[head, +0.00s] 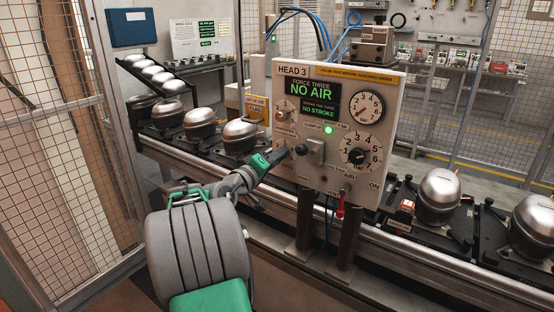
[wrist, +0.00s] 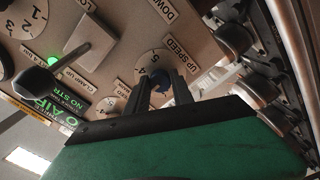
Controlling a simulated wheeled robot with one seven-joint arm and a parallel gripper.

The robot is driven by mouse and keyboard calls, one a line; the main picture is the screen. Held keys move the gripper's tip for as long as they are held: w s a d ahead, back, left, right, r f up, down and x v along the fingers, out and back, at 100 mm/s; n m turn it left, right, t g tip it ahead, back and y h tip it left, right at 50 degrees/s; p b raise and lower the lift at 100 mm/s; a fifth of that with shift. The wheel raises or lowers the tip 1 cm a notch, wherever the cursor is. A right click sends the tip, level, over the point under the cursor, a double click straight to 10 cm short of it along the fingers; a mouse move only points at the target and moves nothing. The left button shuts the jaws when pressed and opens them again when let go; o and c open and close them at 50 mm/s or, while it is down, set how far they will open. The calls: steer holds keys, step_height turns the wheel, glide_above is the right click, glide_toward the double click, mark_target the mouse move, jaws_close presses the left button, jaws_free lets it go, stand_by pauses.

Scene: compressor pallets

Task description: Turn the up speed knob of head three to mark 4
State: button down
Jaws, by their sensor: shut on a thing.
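The head three panel (head: 300,80) is a pale upright board labelled HEAD 3. My gripper (head: 283,154) reaches its lower left part and hides the up speed knob in the head view. In the wrist view, the dark blue up speed knob (wrist: 160,84) sits on a round pale dial (wrist: 150,64) beside the UP SPEED label (wrist: 177,48). My gripper's two dark fingers (wrist: 158,92) are closed around this knob, one on each side. Figures 4 and 5 show on the dial's visible part. The fingers hide the rest, and I cannot read the knob's pointer.
A grey switch lever (head: 312,152) sticks out just right of my gripper. A larger numbered dial (head: 360,156), a gauge (head: 367,107) and a lit green lamp (head: 328,130) are on the panel. A conveyor with silver compressors (head: 240,135) runs past; wire fencing (head: 60,130) stands left.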

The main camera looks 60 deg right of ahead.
steer(key=shift+f+b, duration=0.2)
steer(key=shift+b, duration=0.1)
steer(key=shift+w+r+m+b, duration=0.1)
steer(key=shift+m+b, duration=5.6)
steer(key=shift+b, duration=3)
steer(key=shift+r, duration=0.1)
steer(key=c, duration=1.1)
jaws_free()
steer(key=w+a, duration=0.1)
steer(key=a, duration=0.6)
steer(key=shift+a, duration=0.35)
